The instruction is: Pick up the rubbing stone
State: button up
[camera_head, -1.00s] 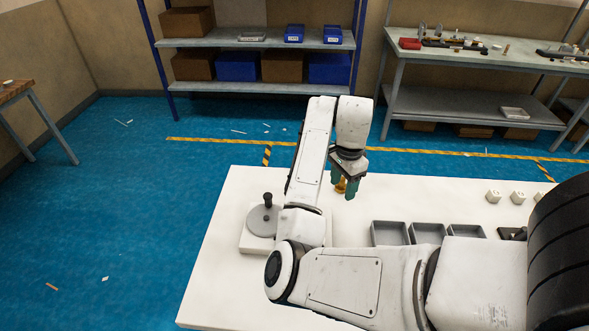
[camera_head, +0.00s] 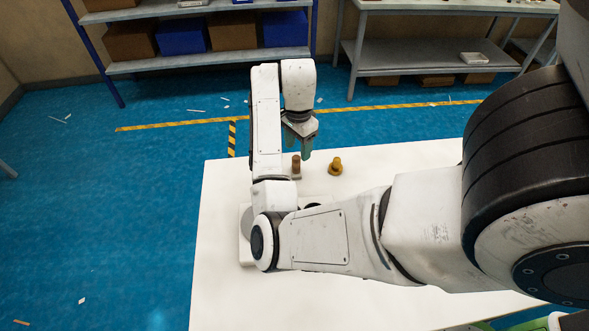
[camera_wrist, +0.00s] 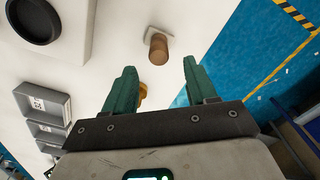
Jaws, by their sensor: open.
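A small piece with a brown cylindrical handle on a pale block, which looks like the rubbing stone (camera_head: 296,166), stands near the far edge of the white table (camera_head: 400,163). In the wrist view the rubbing stone (camera_wrist: 158,48) lies beyond and between my fingertips, not touched by them. My gripper (camera_head: 299,145) is open and empty, with green fingers; it also shows in the wrist view (camera_wrist: 160,68). A yellow-brown knobbed piece (camera_head: 335,167) stands to the right of the stone. In the wrist view it is mostly hidden behind the left finger.
A grey disc (camera_head: 247,222) on a white base is partly hidden by my arm. In the wrist view a dark round thing (camera_wrist: 68,25) and grey trays (camera_wrist: 46,130) are at left. Blue floor (camera_head: 110,220) lies beyond the table edge; shelves (camera_head: 200,62) stand behind.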

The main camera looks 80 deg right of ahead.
aim_at(297, 157)
jog(key=f, duration=0.1)
jog(key=f+b, duration=0.1)
jog(key=f, duration=0.1)
jog(key=f+b, duration=0.1)
jog(key=shift+w+a+f, duration=0.1)
jog(key=shift+a+f, duration=0.15)
jog(key=shift+f, duration=0.8)
grip_shut()
jog(key=shift+r, duration=0.1)
